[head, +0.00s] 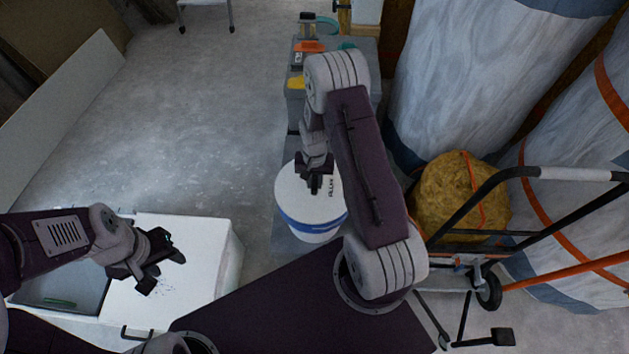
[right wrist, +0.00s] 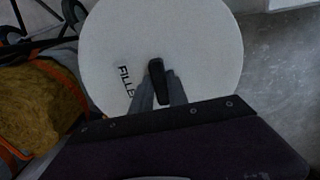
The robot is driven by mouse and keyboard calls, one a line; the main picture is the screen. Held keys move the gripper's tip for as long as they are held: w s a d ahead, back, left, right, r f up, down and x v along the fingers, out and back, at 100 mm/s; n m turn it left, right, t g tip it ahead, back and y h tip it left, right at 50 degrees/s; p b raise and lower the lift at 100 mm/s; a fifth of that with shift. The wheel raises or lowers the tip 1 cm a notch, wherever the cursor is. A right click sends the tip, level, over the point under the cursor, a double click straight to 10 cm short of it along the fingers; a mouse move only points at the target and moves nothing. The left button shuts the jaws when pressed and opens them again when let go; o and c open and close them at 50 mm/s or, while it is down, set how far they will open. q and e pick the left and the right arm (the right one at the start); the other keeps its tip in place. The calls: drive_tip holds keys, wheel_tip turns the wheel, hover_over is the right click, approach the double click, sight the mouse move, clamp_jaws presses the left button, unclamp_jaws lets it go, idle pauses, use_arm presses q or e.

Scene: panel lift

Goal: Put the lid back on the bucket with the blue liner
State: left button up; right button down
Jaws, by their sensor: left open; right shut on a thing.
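The white round lid (head: 297,197) with dark lettering is over the top of the white bucket (head: 312,237), with the blue liner (head: 300,223) showing as a band under its near edge. I cannot tell whether the lid rests on the rim or hangs just above it. My right gripper (head: 315,186) is shut on the lid's black handle; in the right wrist view the handle (right wrist: 158,82) is between the fingers and the lid (right wrist: 190,40) fills the middle. My left gripper (head: 165,265) is open and empty, away from the bucket at the left.
A white chest (head: 205,250) with an open compartment is under my left gripper. A grey toolbox (head: 365,50) with tools stands behind the bucket. A hand truck (head: 500,180), a yellow-brown sack (head: 455,195) and large wrapped rolls (head: 480,70) crowd the right. Floor at the back left is clear.

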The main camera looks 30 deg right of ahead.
drive_tip(key=c, duration=0.7)
unclamp_jaws()
wheel_tip(320, 180, up, 7)
drive_tip(key=p, duration=0.6)
drive_tip(key=shift+r+p, duration=0.1)
drive_tip(key=shift+p, duration=0.2)
clamp_jaws()
drive_tip(key=shift+f, duration=0.25)
idle(1.0)
